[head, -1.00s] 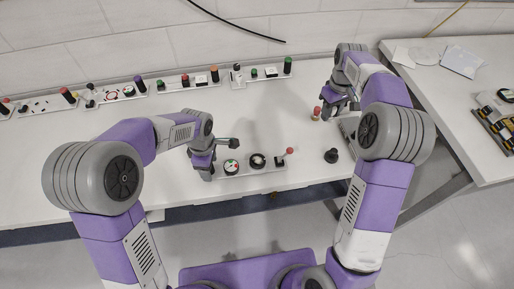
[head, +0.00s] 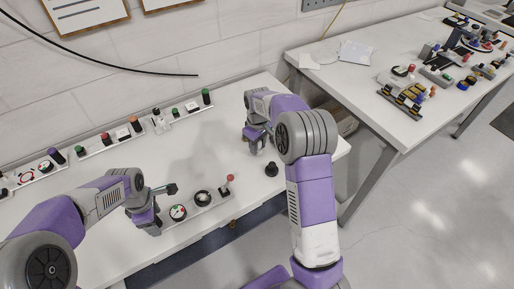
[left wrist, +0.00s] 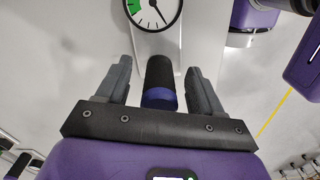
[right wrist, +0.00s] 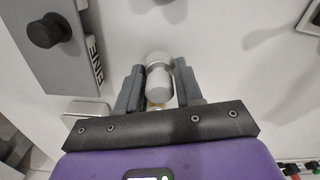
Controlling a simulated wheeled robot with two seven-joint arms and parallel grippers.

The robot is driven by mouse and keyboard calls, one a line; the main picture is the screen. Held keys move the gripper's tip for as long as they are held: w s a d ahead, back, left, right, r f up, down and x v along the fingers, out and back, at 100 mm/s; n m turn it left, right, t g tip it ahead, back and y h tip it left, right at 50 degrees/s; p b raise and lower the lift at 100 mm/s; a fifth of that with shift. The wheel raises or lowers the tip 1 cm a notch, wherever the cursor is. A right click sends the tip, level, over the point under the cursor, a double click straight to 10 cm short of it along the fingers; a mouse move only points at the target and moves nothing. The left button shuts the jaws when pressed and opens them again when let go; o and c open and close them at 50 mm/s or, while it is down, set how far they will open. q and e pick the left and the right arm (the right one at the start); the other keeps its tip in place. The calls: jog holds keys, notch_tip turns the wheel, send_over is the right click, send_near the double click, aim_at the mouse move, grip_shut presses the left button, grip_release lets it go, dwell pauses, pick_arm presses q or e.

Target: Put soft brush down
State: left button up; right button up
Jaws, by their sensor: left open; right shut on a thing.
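My right gripper (head: 256,146) is low over the right end of the white table in the head view. In the right wrist view its fingers (right wrist: 159,92) are shut on a pale grey round-ended piece (right wrist: 157,65) with a gold-coloured part below. It may be the soft brush; its bristles cannot be made out. In the head view this piece is hidden. My left gripper (head: 153,222) is open at the left end of a small panel. In the left wrist view its fingers stand either side of a black handle (left wrist: 160,72) with a blue-purple band, with gaps visible.
The small panel carries a green-marked dial (head: 178,212), a black round knob (head: 202,198) and a red-ball lever (head: 229,181). A black knob (head: 271,169) stands near my right gripper. Several control strips line the wall. A second table (head: 345,83) holds more parts.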

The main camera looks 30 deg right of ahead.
jog(key=shift+f, duration=0.75)
jog(key=shift+f, duration=0.15)
jog(key=o, duration=1.1)
notch_tip(320, 180, up, 12)
jog(key=shift+r, duration=0.2)
jog(key=shift+c, duration=0.3)
